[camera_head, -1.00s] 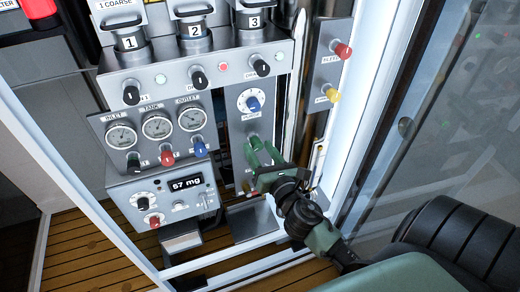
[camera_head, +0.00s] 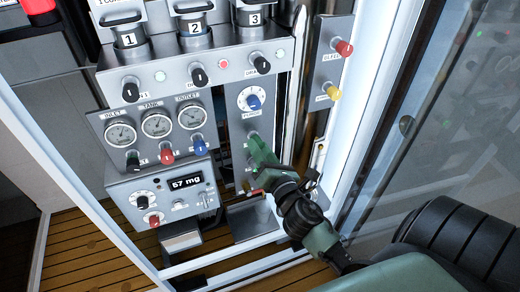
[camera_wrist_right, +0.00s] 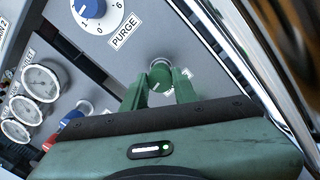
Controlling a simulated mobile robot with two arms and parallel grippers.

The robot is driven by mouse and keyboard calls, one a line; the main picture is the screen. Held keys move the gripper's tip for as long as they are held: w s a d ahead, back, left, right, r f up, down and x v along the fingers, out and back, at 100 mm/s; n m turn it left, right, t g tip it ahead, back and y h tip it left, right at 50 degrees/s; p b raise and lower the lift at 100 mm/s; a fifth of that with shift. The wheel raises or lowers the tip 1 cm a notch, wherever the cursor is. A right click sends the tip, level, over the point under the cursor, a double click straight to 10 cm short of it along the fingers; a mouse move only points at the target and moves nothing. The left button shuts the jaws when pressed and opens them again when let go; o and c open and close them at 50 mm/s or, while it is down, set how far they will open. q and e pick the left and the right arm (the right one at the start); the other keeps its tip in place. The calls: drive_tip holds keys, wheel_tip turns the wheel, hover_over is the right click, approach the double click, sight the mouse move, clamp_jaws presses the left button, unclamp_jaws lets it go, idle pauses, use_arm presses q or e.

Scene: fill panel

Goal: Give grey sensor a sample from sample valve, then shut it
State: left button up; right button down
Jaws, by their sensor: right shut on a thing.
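A round green knob (camera_wrist_right: 160,76) sits between the fingers of my right gripper (camera_wrist_right: 160,88) in the wrist view, below the blue PURGE dial. My right gripper is shut on this knob; in the head view the gripper (camera_head: 259,147) is at the narrow grey panel, and its fingers hide most of the knob. No label of the knob is readable. A grey box (camera_head: 163,197) with a dark display reading "57 mg" is to the left of the gripper; I cannot tell whether it is the grey sensor. My left gripper is not in view.
Three gauges (camera_head: 157,126) and black, red and blue knobs are left of the gripper. The blue PURGE dial (camera_head: 254,102) is above it. Red (camera_head: 344,47) and yellow (camera_head: 333,93) knobs stick out at right, near the white frame. A grey tray (camera_head: 252,219) is below.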

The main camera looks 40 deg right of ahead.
drive_tip(key=m+h+p, duration=0.1)
drive_tip(key=m+p, duration=0.2)
drive_tip(key=m, duration=1.7)
drive_tip(key=shift+m+p, duration=0.35)
drive_tip(key=shift+m, duration=0.15)
drive_tip(key=c, duration=1.1)
unclamp_jaws()
